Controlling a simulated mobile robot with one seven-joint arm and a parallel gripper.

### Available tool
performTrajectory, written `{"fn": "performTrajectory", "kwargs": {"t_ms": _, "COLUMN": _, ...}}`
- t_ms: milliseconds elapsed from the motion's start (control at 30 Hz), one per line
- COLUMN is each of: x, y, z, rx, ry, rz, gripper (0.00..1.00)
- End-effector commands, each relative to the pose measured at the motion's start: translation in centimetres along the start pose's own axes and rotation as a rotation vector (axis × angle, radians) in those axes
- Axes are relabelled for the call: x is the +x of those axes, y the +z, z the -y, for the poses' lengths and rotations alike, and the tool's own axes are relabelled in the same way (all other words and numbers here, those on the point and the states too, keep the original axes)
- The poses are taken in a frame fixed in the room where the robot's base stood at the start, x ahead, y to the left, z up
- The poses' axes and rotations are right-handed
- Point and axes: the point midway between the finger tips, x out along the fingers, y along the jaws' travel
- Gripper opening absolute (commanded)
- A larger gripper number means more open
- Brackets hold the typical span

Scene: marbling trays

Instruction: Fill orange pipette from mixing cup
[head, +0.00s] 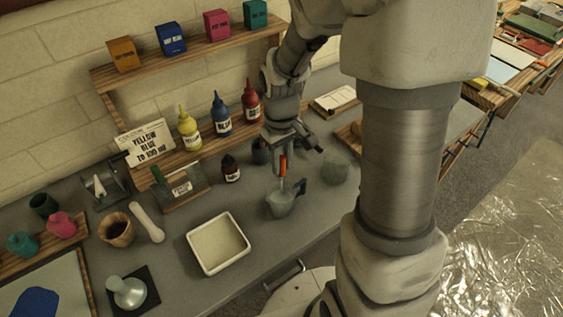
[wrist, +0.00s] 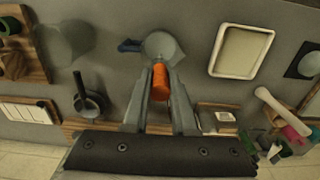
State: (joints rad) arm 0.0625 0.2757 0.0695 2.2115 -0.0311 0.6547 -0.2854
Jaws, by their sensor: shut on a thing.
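My gripper (head: 287,150) is shut on the orange pipette (head: 283,166), which points down. In the wrist view the orange bulb (wrist: 160,82) sits between the two fingers of my gripper (wrist: 160,95). The grey mixing cup (head: 279,205) with a dark blue handle stands on the counter directly below. The pipette's lower end reaches the cup's mouth; its tip is hidden, so I cannot tell how deep it sits. The cup also shows in the wrist view (wrist: 163,47), just past the bulb. The cup's contents cannot be made out.
A white tray (head: 218,270) lies left of the cup. A clear beaker (head: 336,168) stands close on the right. A small dark bottle (head: 230,168) and a dark mortar-like cup (head: 261,152) stand behind. Yellow, blue and red bottles stand on the wooden shelf.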

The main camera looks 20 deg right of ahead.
Motion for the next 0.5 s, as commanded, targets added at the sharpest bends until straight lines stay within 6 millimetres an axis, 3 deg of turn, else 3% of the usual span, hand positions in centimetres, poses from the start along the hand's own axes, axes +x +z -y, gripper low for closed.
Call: {"fn": "performTrajectory", "kwargs": {"t_ms": 500, "x": -3.4, "y": 0.0, "z": 0.0, "rx": 0.0, "ry": 0.0, "rz": 0.0, "gripper": 0.12}}
